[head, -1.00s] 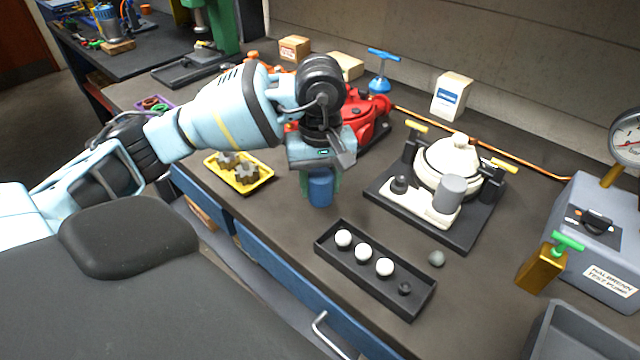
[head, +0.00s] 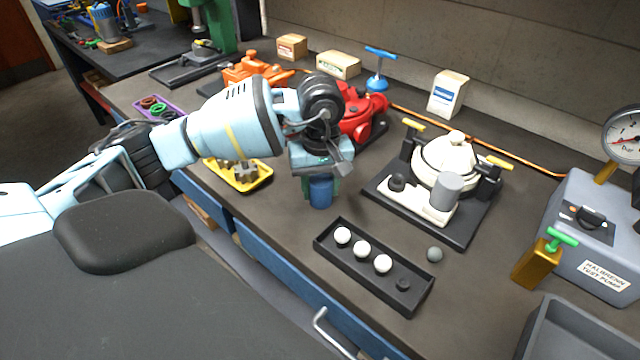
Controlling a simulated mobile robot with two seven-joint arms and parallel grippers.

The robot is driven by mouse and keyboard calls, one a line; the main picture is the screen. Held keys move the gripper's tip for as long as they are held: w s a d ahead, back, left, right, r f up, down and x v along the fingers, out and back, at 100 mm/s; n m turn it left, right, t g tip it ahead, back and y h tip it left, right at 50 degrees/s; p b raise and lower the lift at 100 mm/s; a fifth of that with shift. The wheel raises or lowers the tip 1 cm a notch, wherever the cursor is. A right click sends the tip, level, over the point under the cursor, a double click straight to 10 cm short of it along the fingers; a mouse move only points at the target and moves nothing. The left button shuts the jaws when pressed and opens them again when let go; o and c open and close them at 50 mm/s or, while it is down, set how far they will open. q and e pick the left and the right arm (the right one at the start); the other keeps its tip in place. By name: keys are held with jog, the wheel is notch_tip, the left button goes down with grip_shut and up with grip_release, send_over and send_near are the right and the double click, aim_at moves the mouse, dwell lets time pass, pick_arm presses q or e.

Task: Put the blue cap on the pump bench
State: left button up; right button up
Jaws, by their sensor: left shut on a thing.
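My left gripper (head: 321,176) points down over the near part of the dark bench top (head: 285,215). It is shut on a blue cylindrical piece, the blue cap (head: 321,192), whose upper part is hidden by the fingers. The cap is upright, behind the left end of the black ball tray and left of the white pump. I cannot tell whether its bottom touches the bench. The grey test pump (head: 590,235), with its label and gauge, stands at the right. My right gripper is not in view.
A black tray (head: 413,306) holds white balls; a grey ball (head: 435,254) lies beside it. A white pump on a black base (head: 468,233) stands right of the gripper. A red housing (head: 362,115) and a yellow tray (head: 262,182) are close by. A grey bin (head: 580,330) is front right.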

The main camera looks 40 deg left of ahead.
aim_at(320, 178)
pick_arm(q)
jog(key=shift+f, duration=0.1)
jog(key=o, duration=0.5)
jog(key=shift+f, duration=0.1)
jog(key=o, duration=0.5)
jog(key=shift+c, duration=0.2)
notch_tip(320, 178, up, 12)
jog(key=shift+r, duration=0.25)
